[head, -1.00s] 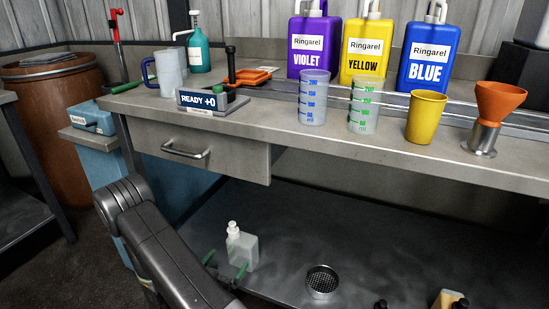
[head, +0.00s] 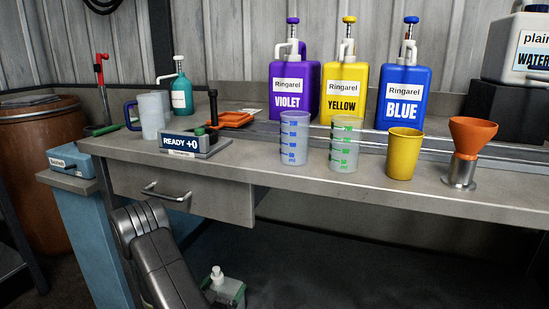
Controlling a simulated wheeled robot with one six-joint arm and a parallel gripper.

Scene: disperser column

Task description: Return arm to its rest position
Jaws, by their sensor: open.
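My arm (head: 155,255) comes up from the bottom edge, left of centre, in front of the bench. Its lower end is cut off by the frame. The green-tipped fingers of my gripper (head: 222,290) show only in part at the bottom edge, apart from each other.
The bench drawer (head: 185,195) is close above my arm. On the bench stand a mug (head: 153,117), a scale (head: 195,143), clear beakers (head: 294,138), a yellow cup (head: 403,155) and an orange funnel (head: 472,140). Pump jugs (head: 344,90) stand behind. A blue cabinet (head: 88,230) is at left.

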